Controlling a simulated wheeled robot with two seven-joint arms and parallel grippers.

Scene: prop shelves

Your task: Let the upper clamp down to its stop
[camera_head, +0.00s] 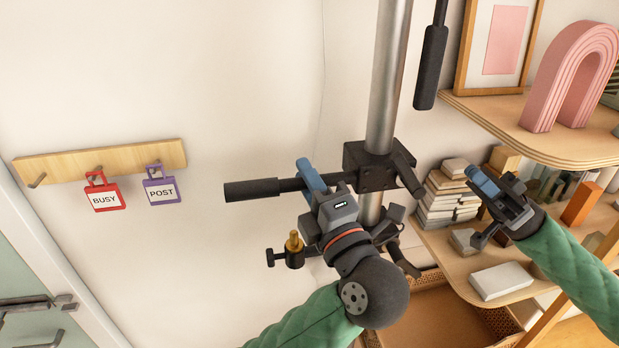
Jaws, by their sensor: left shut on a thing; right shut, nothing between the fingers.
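The upper clamp (366,168) is a black block around an upright steel pole (389,75). Its bar runs left to a black padded grip (251,190), and a short lever hangs at its right. My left gripper (314,184), with blue fingertips, is shut on the bar between grip and block. Below is another black fitting (404,262) on the pole, partly hidden by my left gripper and wrist. A bare stretch of pole (370,209) shows between them. I cannot tell which part is the stop. My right gripper (481,181) is shut and empty, right of the pole.
A brass-topped black knob (293,246) sticks out left of my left wrist. Another black grip (430,67) hangs at upper right. Wooden shelves (548,150) with books and a pink arch stand right. A rail (100,165) with two tags is on the left wall.

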